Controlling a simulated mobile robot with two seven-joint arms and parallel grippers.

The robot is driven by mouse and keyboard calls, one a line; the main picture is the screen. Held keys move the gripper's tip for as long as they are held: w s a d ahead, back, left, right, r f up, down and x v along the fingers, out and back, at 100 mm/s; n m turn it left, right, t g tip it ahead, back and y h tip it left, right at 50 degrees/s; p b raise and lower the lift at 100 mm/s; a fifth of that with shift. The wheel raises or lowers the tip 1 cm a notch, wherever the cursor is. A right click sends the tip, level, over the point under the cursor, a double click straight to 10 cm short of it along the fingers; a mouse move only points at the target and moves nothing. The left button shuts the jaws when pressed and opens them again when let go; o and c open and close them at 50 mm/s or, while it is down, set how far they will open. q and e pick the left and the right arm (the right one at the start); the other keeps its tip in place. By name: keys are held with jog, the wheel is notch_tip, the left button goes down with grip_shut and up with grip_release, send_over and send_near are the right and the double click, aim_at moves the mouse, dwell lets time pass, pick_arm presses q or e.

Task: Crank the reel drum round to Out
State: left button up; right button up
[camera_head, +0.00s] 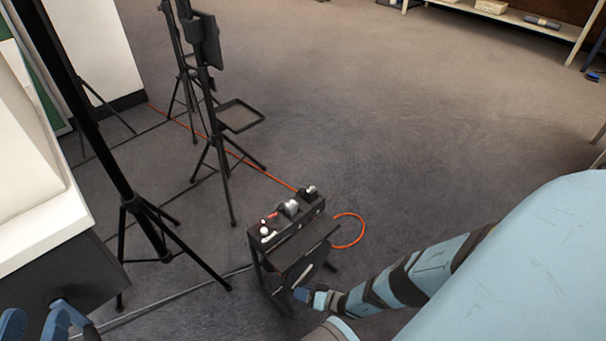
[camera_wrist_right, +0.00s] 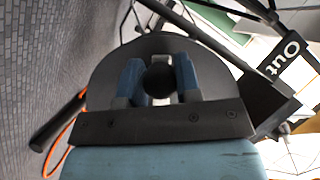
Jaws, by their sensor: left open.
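The black reel stand (camera_head: 268,262) stands on the floor in the head view, with a dark tilted panel (camera_head: 308,250) on its near side. The white word Out shows on a black plate (camera_wrist_right: 285,58) in the right wrist view. My right gripper (camera_head: 302,295) is low against the stand's near side. Its blue fingers (camera_wrist_right: 158,82) stand apart, either side of a dark round knob, before a dark grey disc (camera_wrist_right: 110,72). I cannot tell whether they press on the knob. The drum is not clear in the head view. My left gripper (camera_head: 40,322) is open and empty, far left of the stand.
An orange cable (camera_head: 350,232) loops beside the stand and runs back along the floor. Black tripods (camera_head: 150,225) stand to the left, one with a small tray (camera_head: 240,115). A white-topped cabinet (camera_head: 55,225) fills the left edge.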

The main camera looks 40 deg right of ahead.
grip_shut()
jog(key=shift+d+f+n+h, duration=0.3)
jog(key=shift+f+n+h, duration=0.2)
jog(key=shift+n, duration=0.1)
jog(key=shift+d+f+n+g+h, duration=0.3)
jog(key=shift+d+f+n+h, duration=0.35)
jog(key=shift+n, duration=0.25)
jog(key=o, duration=0.6)
grip_release()
jog(key=shift+r, duration=0.1)
